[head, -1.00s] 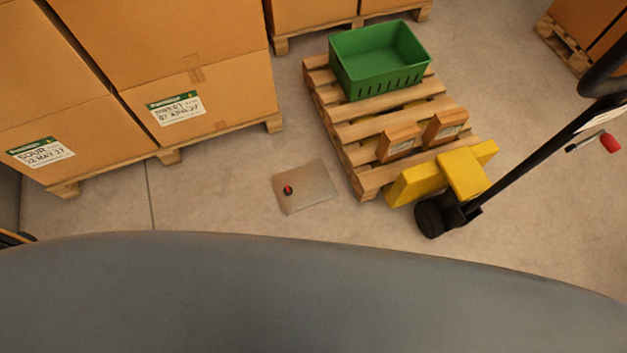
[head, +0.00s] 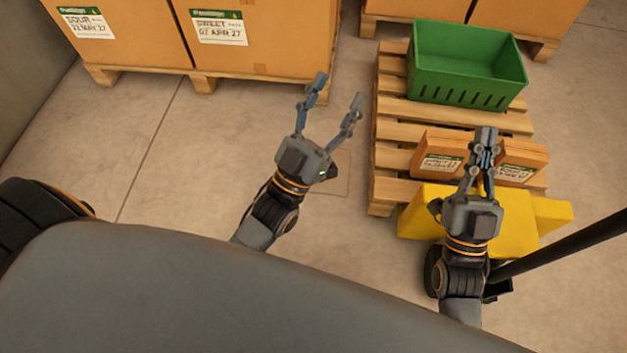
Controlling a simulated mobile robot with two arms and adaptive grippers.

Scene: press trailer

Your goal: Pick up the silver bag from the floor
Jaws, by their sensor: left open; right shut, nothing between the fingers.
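The flat silver bag (head: 337,186) lies on the floor just left of the pallet. It is largely hidden behind my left gripper, and only its right part shows faintly. My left gripper (head: 339,90) is open and empty, with its fingers spread and pointing up the picture beyond the bag. It appears above the floor; I cannot tell its exact height. My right gripper (head: 486,135) is shut and empty, to the right, in front of the small boxes on the pallet.
A wooden pallet (head: 384,187) carries a green crate (head: 462,88) and two small boxes (head: 437,158). A yellow pallet jack (head: 420,212) with a black handle (head: 570,246) stands at its near end. Stacked large cartons (head: 225,45) stand behind. The floor at left is clear.

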